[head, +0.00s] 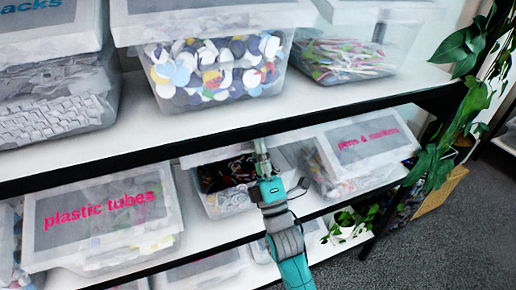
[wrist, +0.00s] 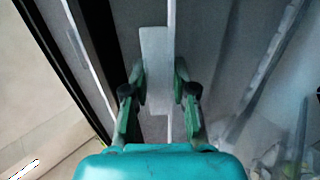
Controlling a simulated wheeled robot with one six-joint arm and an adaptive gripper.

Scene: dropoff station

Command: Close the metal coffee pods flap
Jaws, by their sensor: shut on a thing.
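The middle bin (head: 222,205) on the lower shelf has its front open, with dark and coloured small items inside. Its flap (head: 212,156) is raised, close under the upper shelf; no label on it can be read. My gripper (head: 262,152) is at the flap's right part, in front of the bin. In the wrist view my gripper (wrist: 158,78) is shut on a pale flat tab (wrist: 155,60) at the flap's thin edge, one finger on each side. Whether the bin holds coffee pods cannot be told.
The "plastic tubes" bin (head: 105,215) stands to the left, and the "pens & markers" bin (head: 360,150) to the right, both with flaps down. The upper shelf edge (head: 130,158) runs just above. Plants (head: 455,130) stand at the right. Grey floor is free at lower right.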

